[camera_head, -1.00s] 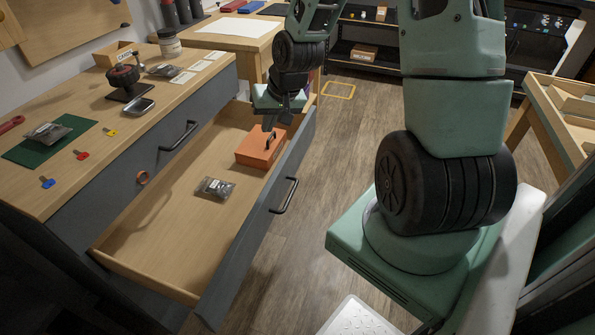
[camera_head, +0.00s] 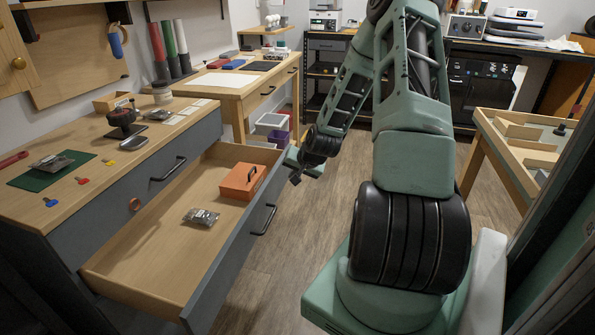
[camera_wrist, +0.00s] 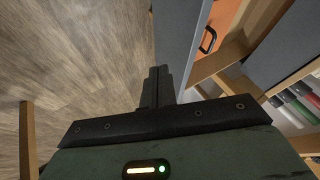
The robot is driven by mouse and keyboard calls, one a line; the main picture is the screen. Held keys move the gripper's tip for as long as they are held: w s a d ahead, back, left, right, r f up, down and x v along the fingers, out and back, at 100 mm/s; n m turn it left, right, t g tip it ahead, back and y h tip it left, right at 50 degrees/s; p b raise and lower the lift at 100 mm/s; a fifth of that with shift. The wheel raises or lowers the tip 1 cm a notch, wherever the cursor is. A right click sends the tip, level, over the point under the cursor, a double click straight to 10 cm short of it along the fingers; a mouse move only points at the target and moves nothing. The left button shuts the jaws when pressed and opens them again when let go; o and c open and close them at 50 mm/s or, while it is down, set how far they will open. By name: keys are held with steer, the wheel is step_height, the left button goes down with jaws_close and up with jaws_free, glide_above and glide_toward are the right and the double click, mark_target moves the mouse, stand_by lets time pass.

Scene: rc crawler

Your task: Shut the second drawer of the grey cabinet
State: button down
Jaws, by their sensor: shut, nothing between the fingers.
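The grey cabinet (camera_head: 75,235) stands at the left with a wooden top. Its second drawer, below the closed top drawer (camera_head: 160,178), is pulled far out. The drawer's grey front (camera_head: 225,268) has a dark bar handle (camera_head: 265,219). In the drawer lie an orange box (camera_head: 240,184) with a handle and a small clear packet (camera_head: 201,217). My gripper (camera_head: 295,179) is near the far end of the drawer front, on its outer side. In the wrist view, the shut, empty fingers (camera_wrist: 157,77) are beside the grey drawer front (camera_wrist: 180,35). I cannot tell whether they touch it.
Tools and colored keys lie on the cabinet top. A wooden workbench (camera_head: 235,82) stands behind the cabinet, with bins (camera_head: 268,125) below. A wooden table with trays (camera_head: 535,143) is at the right. Wooden floor (camera_head: 335,195) is free in front of the drawer.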

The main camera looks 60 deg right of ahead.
steer(key=w+f, duration=0.1)
steer(key=w, duration=0.1)
steer(key=w+f, duration=0.1)
steer(key=w, duration=0.1)
steer(key=w+f, duration=0.1)
steer(key=w, duration=0.1)
steer(key=shift+a, duration=0.35)
steer(key=shift+w, duration=0.1)
